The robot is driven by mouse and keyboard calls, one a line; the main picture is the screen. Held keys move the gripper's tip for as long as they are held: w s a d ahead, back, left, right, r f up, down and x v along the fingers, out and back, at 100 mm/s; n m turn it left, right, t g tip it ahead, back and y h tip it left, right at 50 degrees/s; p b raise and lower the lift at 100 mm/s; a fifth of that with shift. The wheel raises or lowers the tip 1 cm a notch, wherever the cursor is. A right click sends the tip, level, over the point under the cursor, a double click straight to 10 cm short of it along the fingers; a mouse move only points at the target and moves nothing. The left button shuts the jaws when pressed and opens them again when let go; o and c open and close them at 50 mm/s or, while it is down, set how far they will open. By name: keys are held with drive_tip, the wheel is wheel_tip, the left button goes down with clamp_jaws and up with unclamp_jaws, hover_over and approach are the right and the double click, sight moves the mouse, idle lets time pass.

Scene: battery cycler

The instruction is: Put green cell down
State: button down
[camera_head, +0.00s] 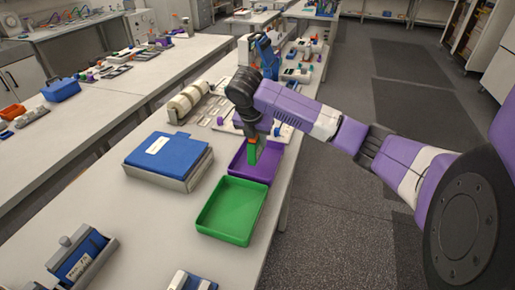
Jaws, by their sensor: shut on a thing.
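My gripper (256,139) points down at the end of my purple and white arm. It is shut on the green cell (252,152), a small upright green piece below the dark wrist. The cell shows in front of the purple tray (238,160), at or just above it. I cannot tell whether it touches the tray. The green tray (212,225) lies just nearer on the same bench and looks empty.
A blue-lidded box (168,152) stands left of the trays. A white roll-shaped device (185,103) is behind it. A blue device (80,262) sits at the front left. The bench's right edge is close to the trays; bare bench lies around the green tray.

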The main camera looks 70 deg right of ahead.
sight(258, 148)
drive_tip(key=shift+f, duration=2)
drive_tip(key=shift+f, duration=0.1)
drive_tip(key=c, duration=1.2)
unclamp_jaws()
drive_tip(key=shift+o, duration=0.2)
